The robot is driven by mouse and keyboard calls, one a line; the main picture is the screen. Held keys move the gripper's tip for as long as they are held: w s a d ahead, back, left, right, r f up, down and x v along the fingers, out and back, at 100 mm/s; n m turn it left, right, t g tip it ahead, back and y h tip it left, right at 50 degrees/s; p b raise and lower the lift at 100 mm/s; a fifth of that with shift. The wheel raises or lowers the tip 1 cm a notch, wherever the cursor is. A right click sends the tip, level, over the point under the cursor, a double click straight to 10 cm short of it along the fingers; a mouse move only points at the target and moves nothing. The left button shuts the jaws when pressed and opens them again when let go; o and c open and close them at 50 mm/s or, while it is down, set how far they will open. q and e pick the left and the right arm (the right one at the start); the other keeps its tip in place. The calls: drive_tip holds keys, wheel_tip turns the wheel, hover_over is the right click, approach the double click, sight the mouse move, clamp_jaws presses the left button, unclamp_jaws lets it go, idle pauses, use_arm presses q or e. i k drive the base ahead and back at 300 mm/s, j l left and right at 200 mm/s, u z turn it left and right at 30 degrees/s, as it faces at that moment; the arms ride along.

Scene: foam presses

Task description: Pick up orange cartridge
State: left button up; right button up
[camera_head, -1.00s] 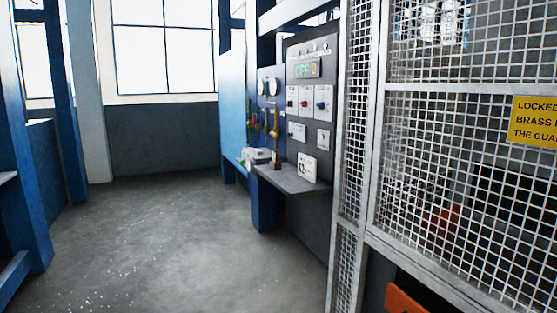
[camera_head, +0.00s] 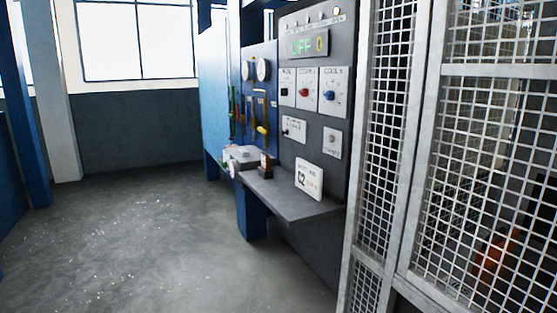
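I cannot make out an orange cartridge for certain. An orange shape (camera_head: 494,256) shows behind the wire mesh at the right; the mesh breaks it up and I cannot tell what it is. A small dark block with a pale and reddish face (camera_head: 265,167) stands on the grey shelf (camera_head: 290,198) below the control panel. Neither of my grippers is in view.
The control panel (camera_head: 312,100) carries knobs and a green display. A white card marked C2 (camera_head: 309,179) leans on the shelf. A grey-white item (camera_head: 240,154) sits beyond it. The mesh guard (camera_head: 390,150) closes off the right. The floor (camera_head: 150,240) at left is clear.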

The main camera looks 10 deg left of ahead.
sight(266, 158)
drive_tip(key=i+j+z, duration=0.1)
drive_tip(key=i, duration=0.35)
drive_tip(key=i+j+z, duration=0.1)
drive_tip(key=i+j, duration=0.2)
drive_tip(key=i, duration=0.15)
drive_tip(key=i+j+z, duration=0.1)
drive_tip(key=i+j, duration=0.2)
drive_tip(key=i, duration=0.15)
